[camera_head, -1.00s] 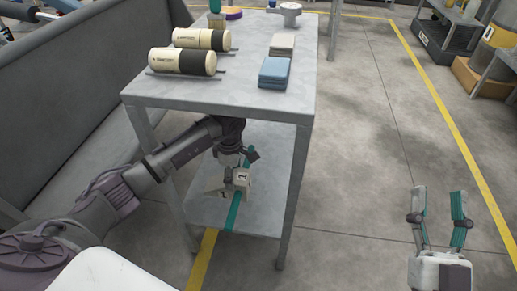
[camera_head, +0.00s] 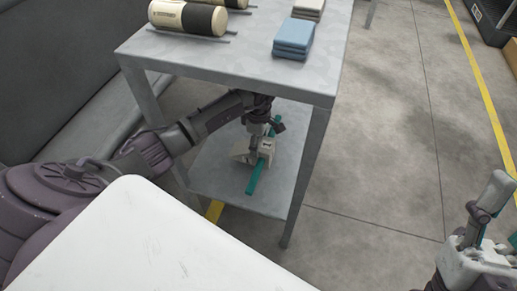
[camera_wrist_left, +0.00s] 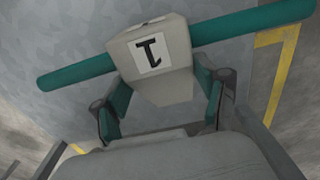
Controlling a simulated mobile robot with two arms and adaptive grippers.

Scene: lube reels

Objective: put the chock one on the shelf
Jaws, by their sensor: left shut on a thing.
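The chock one (camera_head: 243,153) is a pale cream block with a black "1" on a white label. A teal bar (camera_head: 258,174) runs across it and sticks out on both sides. My left gripper (camera_head: 262,141) is shut on the chock, under the tabletop and over the grey lower shelf (camera_head: 215,172). In the left wrist view the chock (camera_wrist_left: 168,88) sits between the teal-padded fingers (camera_wrist_left: 163,108). I cannot tell whether its underside touches the shelf. My right gripper (camera_head: 490,222) is empty, fingers apart, partly cut off at the right edge.
The tabletop (camera_head: 235,57) above holds cream-and-black cylinders (camera_head: 188,17), a blue stack (camera_head: 294,39) and a pale stack (camera_head: 307,9). Table legs (camera_head: 306,175) flank the lower shelf. A grey bench-like wall (camera_head: 60,80) stands at left.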

